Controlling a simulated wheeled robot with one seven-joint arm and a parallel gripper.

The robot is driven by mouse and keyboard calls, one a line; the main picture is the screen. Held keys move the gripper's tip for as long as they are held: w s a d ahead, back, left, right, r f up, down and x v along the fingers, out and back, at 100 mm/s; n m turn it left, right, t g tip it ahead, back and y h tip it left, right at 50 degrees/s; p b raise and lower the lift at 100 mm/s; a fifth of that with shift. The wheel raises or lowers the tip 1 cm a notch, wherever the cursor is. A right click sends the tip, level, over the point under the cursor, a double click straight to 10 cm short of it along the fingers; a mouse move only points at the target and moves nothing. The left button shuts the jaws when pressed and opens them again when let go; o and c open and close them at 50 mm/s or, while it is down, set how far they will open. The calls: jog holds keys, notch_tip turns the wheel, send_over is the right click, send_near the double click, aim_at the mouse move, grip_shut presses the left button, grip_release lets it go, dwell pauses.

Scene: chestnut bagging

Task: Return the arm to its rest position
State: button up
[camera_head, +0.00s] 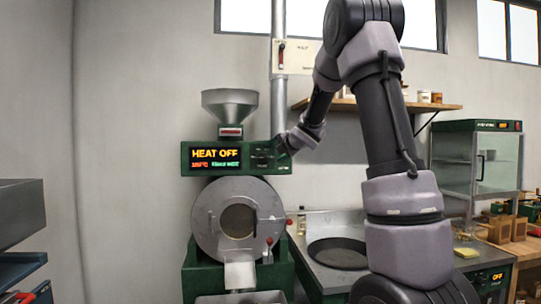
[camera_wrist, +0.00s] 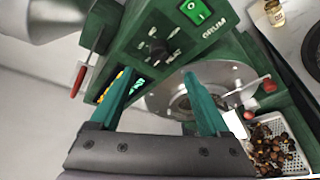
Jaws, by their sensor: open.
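My arm (camera_head: 385,110) reaches up and bends over to the left toward the green roaster (camera_head: 195,270). My gripper (camera_wrist: 160,75) is open, with its two teal fingers apart and nothing between them. In the wrist view, it is in front of the roaster's control panel (camera_wrist: 165,30), close to the heat knob (camera_wrist: 157,48). A green drum switch (camera_wrist: 195,11) is beyond the fingers. In the head view, the gripper is at the right end of the panel and its fingers are too small to make out. The display (camera_head: 214,158) reads HEAT OFF.
A metal hopper (camera_head: 230,104) tops the roaster, with a pipe (camera_head: 279,90) behind. A perforated tray (camera_wrist: 296,163) holds several chestnuts (camera_wrist: 268,150). A counter with a round pan (camera_head: 338,253), a wall shelf (camera_head: 440,106) and a glass cabinet (camera_head: 478,165) stand on the right.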

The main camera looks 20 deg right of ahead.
jog(key=shift+s+d+r, duration=0.1)
jog(key=shift+s, duration=0.35)
jog(key=s+d+r+m+g+h, duration=0.1)
jog(key=s+d+m+h, duration=0.1)
jog(key=s+m, duration=0.6)
jog(key=s+d+r+m+g+h, duration=0.1)
jog(key=s+d+r+m+h, duration=0.15)
jog(key=s+m, duration=0.55)
jog(key=s+a+f+m+g+y, duration=0.1)
jog(key=s+a+f+m+g, duration=0.1)
jog(key=s+m, duration=0.3)
jog(key=s+a+f+m+g+y, duration=0.1)
jog(key=s+a+f+m, duration=0.2)
jog(key=s, duration=0.9)
jog(key=s+a+f+m+g+y, duration=0.2)
jog(key=s+m, duration=0.4)
jog(key=s, duration=0.3)
jog(key=a+f, duration=0.1)
jog(key=a, duration=0.1)
jog(key=shift+a+f+m+g, duration=0.25)
jog(key=shift+a+m+g, duration=0.05)
jog(key=shift+w, duration=0.1)
